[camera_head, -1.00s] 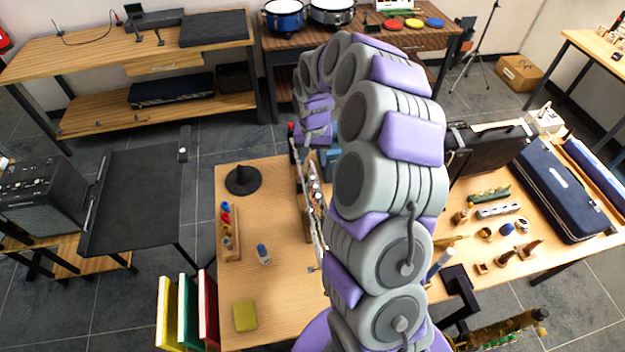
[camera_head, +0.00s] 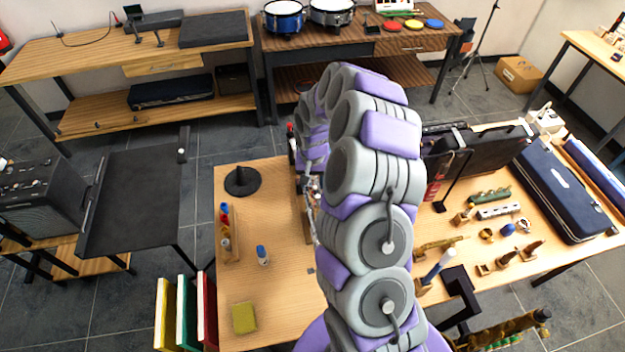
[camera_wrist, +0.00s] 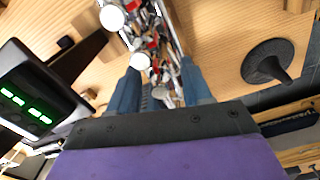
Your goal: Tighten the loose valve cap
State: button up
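In the wrist view, a metallic instrument (camera_wrist: 158,28) with silver, red and brassy parts lies beneath my gripper (camera_wrist: 161,76). My two blue fingers are apart, one on each side of part of it. A round white cap-like piece (camera_wrist: 140,61) shows close to the left fingertip, and another white round piece (camera_wrist: 112,17) is farther up. I cannot tell which piece is the loose valve cap, or whether the fingers touch anything. In the head view, my arm mostly hides the instrument and my gripper.
A black cone stand (camera_head: 242,181) is on the table (camera_head: 285,270), left of my arm; it also shows in the wrist view (camera_wrist: 270,62). A dark device with green displays (camera_wrist: 30,95) is close on the left there. A blue-capped bottle (camera_head: 262,255) and a yellow cloth (camera_head: 244,318) lie nearer.

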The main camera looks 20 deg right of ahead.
grip_shut()
jog(key=shift+w+m, duration=0.1)
jog(key=shift+m, duration=2.2)
jog(key=shift+o, duration=0.2)
grip_release()
jog(key=shift+r, duration=0.1)
notch_tip(320, 180, up, 17)
jog(key=p, duration=0.1)
